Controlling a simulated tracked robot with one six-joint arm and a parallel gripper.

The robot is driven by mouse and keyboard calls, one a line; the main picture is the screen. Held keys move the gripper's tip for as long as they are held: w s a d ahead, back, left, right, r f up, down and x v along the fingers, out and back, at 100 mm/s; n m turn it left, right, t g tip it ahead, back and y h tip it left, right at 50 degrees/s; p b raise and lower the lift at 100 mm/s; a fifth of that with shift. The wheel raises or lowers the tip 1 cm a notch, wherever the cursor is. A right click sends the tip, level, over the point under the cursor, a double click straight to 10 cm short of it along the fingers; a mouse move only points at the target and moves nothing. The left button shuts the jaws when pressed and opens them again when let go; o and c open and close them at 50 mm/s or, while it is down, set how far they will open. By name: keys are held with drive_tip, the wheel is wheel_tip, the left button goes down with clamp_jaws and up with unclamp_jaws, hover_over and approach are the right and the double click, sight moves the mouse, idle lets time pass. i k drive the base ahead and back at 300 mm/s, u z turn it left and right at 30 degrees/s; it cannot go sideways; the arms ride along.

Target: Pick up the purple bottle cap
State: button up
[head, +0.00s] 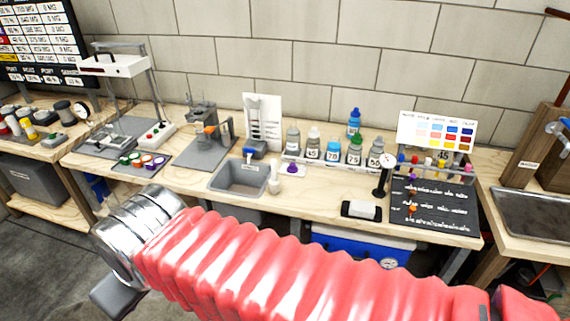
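A small purple cap-like piece (292,168) sits on a white pad on the wooden bench, in front of the row of numbered bottles. Which of these is the bottle cap is too small to tell for sure. My gripper (114,296) shows only as a dark grey part below the silver wrist at the lower left, in front of the bench and apart from both pieces. Its fingers are mostly hidden.
Numbered bottles (333,151) stand behind the white pad. A grey basin (240,178) and a pale upright object (274,181) are left of it. A black stand with a round dial (383,178) and a black board (435,205) are right. The front bench strip is partly clear.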

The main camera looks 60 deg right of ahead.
sight(291, 169)
drive_tip(key=z, duration=0.3)
drive_tip(key=i, duration=0.7)
drive_tip(key=z, duration=0.9)
drive_tip(key=i, duration=0.65)
drive_tip(key=z, duration=0.35)
